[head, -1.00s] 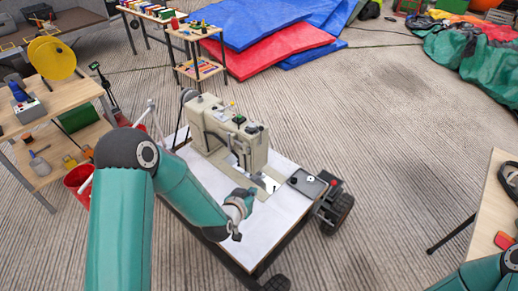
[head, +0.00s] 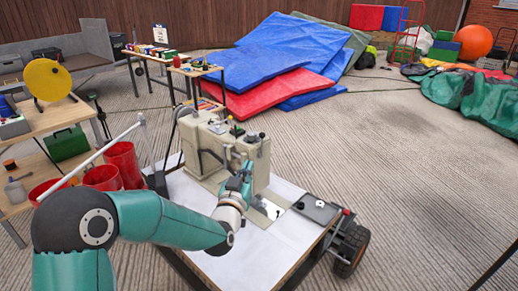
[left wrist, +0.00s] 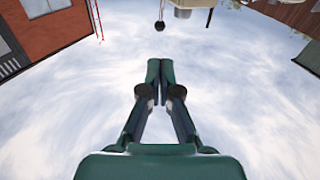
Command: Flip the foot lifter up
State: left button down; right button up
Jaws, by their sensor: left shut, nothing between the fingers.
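The cream sewing machine (head: 205,140) stands on a white-topped cart (head: 200,220) in the head view. My left gripper (head: 246,168) is in front of the machine's head end, pointing upward. In the left wrist view the left gripper (left wrist: 160,65) is shut and empty, its fingertips together against the sky. Beyond the tips, a black ball knob (left wrist: 159,26) hangs on a thin stem near a pale machine part (left wrist: 190,5), apart from the fingers. I cannot tell for certain whether this knob is the foot lifter. The gripper hides part of the machine's head. My right gripper is out of view.
Red buckets (head: 122,163) stand left of the cart. Wooden tables (head: 55,110) are at the left.

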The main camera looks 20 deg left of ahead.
aim_at(261, 138)
pick_arm(q)
jog(key=w, duration=0.8)
jog(key=w+a+r+b, duration=0.1)
jog(key=w, duration=0.4)
jog(key=shift+a+r, duration=0.1)
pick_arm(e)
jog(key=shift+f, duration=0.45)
pick_arm(q)
jog(key=shift+a, duration=0.1)
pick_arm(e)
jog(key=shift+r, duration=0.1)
